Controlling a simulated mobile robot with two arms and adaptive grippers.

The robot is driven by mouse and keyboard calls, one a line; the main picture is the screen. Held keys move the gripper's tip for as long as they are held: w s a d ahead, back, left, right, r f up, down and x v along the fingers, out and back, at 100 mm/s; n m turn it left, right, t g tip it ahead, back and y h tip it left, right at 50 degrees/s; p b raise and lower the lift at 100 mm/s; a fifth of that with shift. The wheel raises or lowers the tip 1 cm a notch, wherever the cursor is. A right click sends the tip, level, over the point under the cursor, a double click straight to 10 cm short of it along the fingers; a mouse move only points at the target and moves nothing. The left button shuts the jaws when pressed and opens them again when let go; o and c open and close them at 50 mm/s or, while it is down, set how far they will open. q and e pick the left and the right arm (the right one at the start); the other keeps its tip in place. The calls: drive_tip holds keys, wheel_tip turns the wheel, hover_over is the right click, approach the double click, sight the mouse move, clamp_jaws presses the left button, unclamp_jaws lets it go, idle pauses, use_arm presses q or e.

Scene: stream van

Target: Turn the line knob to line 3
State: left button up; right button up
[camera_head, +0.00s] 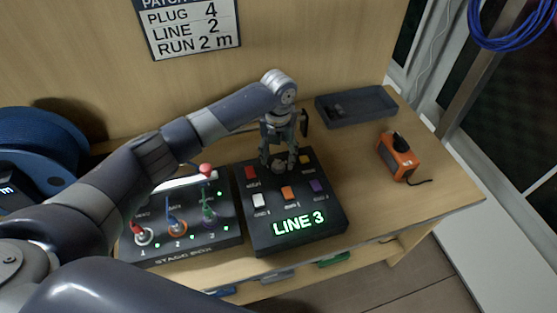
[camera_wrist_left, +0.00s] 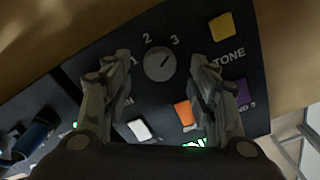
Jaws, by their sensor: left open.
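The line knob (camera_wrist_left: 159,64) is a round grey dial on a black control box (camera_head: 333,215). In the left wrist view the numbers 1, 2 and 3 are printed around it, and its pointer mark is turned towards the 3. The green display (camera_head: 298,223) on the box reads LINE 3. My left gripper (camera_head: 279,165) points down over the knob, which shows between its fingertips in the head view. In the left wrist view the left gripper (camera_wrist_left: 160,82) is open, one finger on each side of the knob, with gaps between. My right gripper is not in view.
Red, white, orange, purple and yellow buttons surround the knob. A stage box (camera_head: 190,243) with coloured plugs stands to the left. An orange device (camera_head: 397,158) and a dark tray (camera_head: 356,106) lie to the right. A sign hangs on the back wall.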

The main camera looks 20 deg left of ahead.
sight(278, 165)
use_arm(q)
wheel_tip(278, 165, up, 9)
drive_tip(key=shift+r, duration=0.15)
idle(0.6)
